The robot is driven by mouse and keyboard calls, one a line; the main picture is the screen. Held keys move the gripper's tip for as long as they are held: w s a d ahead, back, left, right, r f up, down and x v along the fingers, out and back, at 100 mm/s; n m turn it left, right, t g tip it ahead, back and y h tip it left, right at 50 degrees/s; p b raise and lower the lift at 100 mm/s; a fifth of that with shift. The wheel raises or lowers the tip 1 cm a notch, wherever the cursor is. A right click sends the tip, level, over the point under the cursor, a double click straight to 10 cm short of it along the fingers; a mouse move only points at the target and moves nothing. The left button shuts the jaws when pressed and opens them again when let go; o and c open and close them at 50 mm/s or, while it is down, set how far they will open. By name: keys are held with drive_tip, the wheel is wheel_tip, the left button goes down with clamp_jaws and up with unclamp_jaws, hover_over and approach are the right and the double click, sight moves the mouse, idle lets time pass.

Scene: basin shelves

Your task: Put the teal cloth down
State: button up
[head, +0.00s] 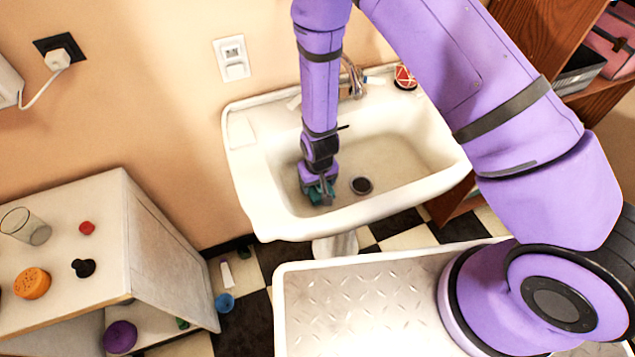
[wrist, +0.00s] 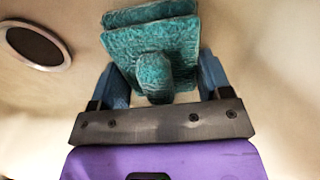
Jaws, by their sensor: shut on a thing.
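The teal cloth (wrist: 150,45) is a folded, textured piece between the two fingers of my gripper (wrist: 158,85) in the wrist view. My gripper is shut on it. In the head view my gripper (head: 318,193) reaches down into the white basin (head: 405,160), left of the drain, and the teal cloth (head: 314,188) shows only as a small patch at the fingertips. The basin surface lies behind the cloth in the wrist view. I cannot tell whether the cloth touches it.
The drain (head: 361,185) is right of my gripper, and it also shows in the wrist view (wrist: 36,45). A faucet (head: 354,78) and a red patterned object (head: 404,78) are at the basin's back. A white shelf (head: 90,215) with small items stands left. The basin's right side is clear.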

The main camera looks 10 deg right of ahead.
drive_tip(key=shift+f, duration=0.25)
drive_tip(key=shift+f, duration=0.15)
drive_tip(key=o, duration=1.2)
drive_tip(key=shift+o, duration=0.2)
drive_tip(key=r, duration=1.2)
drive_tip(key=shift+s+d+r, duration=0.15)
drive_tip(key=shift+s+r, duration=0.05)
drive_tip(key=shift+s, duration=0.2)
